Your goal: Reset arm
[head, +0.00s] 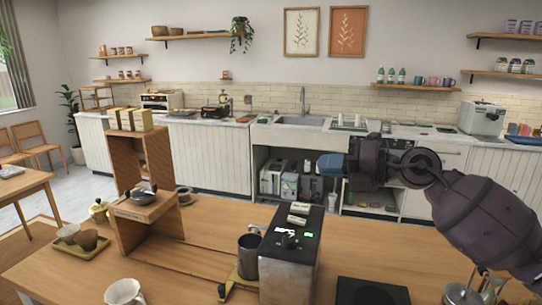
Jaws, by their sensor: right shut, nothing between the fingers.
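My right arm (485,215) comes in from the right edge and reaches left across the view. My right gripper (326,165) is at its end, pointing left, raised above the far side of the wooden cart top (215,222). It is shut and holds nothing. It is apart from the black-topped machine (290,250), which stands below and nearer to me. My left gripper is not in view.
A wooden stand (130,163) carries a small kettle-like pot (142,192). A dark metal pitcher (249,256) stands beside the machine. A white mug (124,292) is at the front, a tray (80,248) at left. A glass vessel (470,296) sits below my right arm.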

